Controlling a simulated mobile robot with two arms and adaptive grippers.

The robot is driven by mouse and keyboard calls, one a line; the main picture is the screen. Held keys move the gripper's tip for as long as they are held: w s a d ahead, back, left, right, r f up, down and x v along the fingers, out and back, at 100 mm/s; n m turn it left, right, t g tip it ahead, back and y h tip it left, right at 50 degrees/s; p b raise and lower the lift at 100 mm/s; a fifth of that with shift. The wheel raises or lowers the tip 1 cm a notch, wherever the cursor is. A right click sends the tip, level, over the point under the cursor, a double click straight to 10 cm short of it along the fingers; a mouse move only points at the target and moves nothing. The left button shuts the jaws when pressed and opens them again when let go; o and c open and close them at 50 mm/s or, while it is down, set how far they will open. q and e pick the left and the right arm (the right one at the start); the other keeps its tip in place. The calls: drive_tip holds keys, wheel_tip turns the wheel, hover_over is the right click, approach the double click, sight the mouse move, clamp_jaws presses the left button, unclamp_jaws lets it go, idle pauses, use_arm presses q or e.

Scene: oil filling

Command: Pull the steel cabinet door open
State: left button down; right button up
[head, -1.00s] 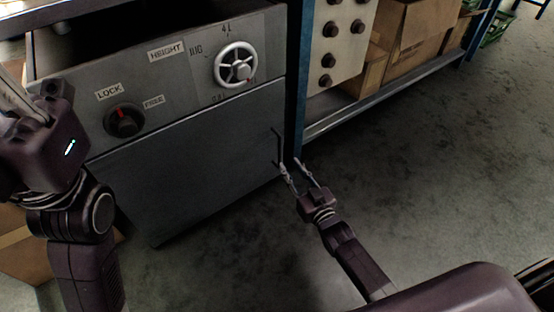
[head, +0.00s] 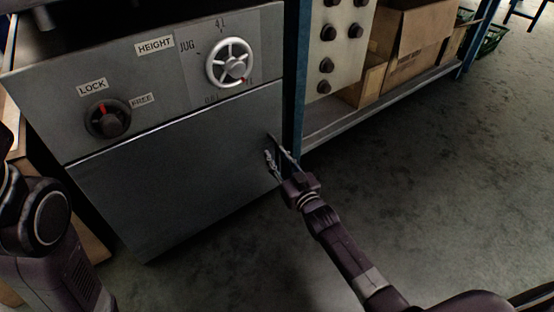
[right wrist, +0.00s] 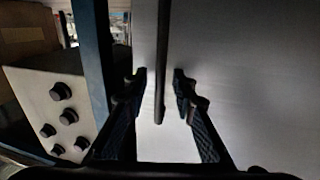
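The steel cabinet door (head: 180,165) is the plain grey lower panel in the head view. It looks closed against the cabinet. Its dark bar handle is at the door's right edge; in the right wrist view the handle (right wrist: 162,45) runs upright through the middle. My right gripper (head: 279,156) is at the handle. In the right wrist view its open fingers (right wrist: 160,82) stand on either side of the bar, with gaps showing on both sides. My left arm shows at the left edge of the head view, with its gripper out of frame.
Above the door are a red-marked LOCK/FREE knob (head: 108,119) and a HEIGHT handwheel (head: 230,63). A blue post (head: 297,75) stands close to the handle. A shelf with cardboard boxes (head: 415,40) is at the right. The floor (head: 440,190) in front is clear.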

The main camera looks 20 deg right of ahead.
clamp_jaws()
idle(0.5)
